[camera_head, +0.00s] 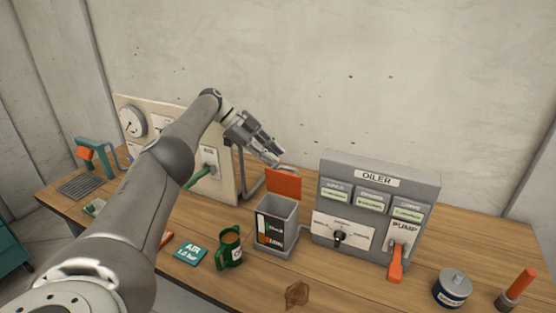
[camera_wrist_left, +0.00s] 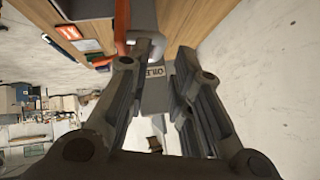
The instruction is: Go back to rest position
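My left arm comes in from the left and reaches over the bench. My left gripper (camera_head: 272,155) hangs in the air behind and above the grey box with the raised orange flap (camera_head: 284,183). An orange part (camera_wrist_left: 121,35) shows beside the left finger there. My right gripper is in neither view.
A concrete wall (camera_head: 400,80) stands close behind.

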